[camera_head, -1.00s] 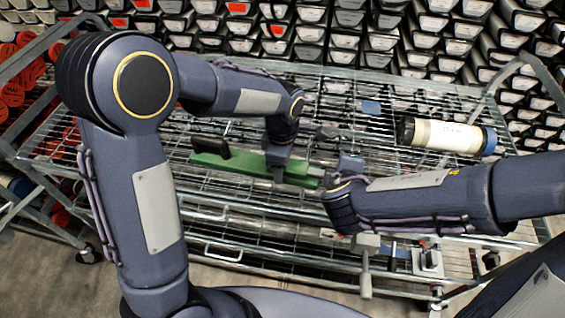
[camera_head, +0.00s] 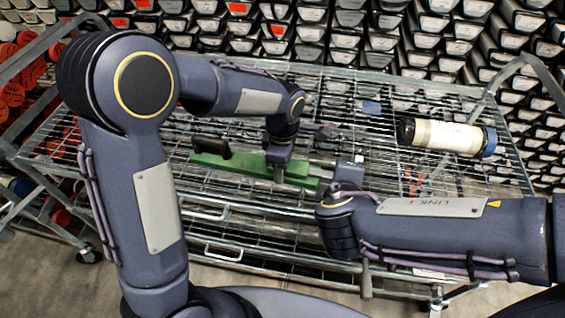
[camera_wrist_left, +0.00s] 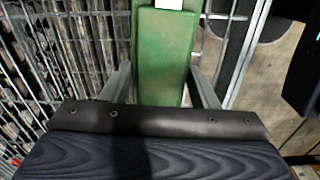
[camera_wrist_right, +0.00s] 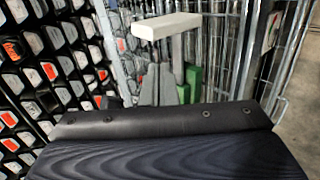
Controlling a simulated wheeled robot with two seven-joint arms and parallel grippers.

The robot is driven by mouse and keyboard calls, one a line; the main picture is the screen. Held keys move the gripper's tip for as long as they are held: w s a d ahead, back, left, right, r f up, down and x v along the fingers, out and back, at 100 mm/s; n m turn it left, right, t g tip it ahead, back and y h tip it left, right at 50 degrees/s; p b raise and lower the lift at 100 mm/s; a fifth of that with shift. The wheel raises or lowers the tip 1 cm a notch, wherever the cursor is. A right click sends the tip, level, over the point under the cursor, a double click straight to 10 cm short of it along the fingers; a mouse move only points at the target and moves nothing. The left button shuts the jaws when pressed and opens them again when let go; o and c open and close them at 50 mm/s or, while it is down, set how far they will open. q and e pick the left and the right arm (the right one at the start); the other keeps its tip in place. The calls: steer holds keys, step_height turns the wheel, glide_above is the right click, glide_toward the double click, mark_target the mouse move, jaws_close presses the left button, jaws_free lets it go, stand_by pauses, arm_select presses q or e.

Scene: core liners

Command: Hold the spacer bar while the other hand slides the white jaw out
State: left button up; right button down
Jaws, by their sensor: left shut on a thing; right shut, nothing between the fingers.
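The spacer bar is a long green bar (camera_head: 230,166) with a black handle (camera_head: 212,148), lying on the wire rack. My left gripper (camera_head: 279,172) is shut around the green bar near its right part. In the left wrist view the green bar (camera_wrist_left: 165,60) runs between the two fingers. My right gripper (camera_head: 346,178) is just beyond the bar's right end. In the right wrist view its fingers (camera_wrist_right: 158,82) are shut and empty. The white jaw (camera_wrist_right: 166,25) sits on a grey stem beyond them, with green parts (camera_wrist_right: 191,80) behind.
A cream cylinder (camera_head: 445,136) with dark and blue ends lies at the rack's right. The wire rack (camera_head: 205,217) has metal side rails. Rows of pale-ended boxes (camera_head: 350,40) stand behind it. A grey rod-like handle (camera_head: 366,280) shows below my right forearm.

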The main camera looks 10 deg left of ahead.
stand_by(0.4)
arm_select(q)
steer(key=o, duration=1.5)
step_height(320, 180, up, 12)
steer(key=shift+r, duration=0.1)
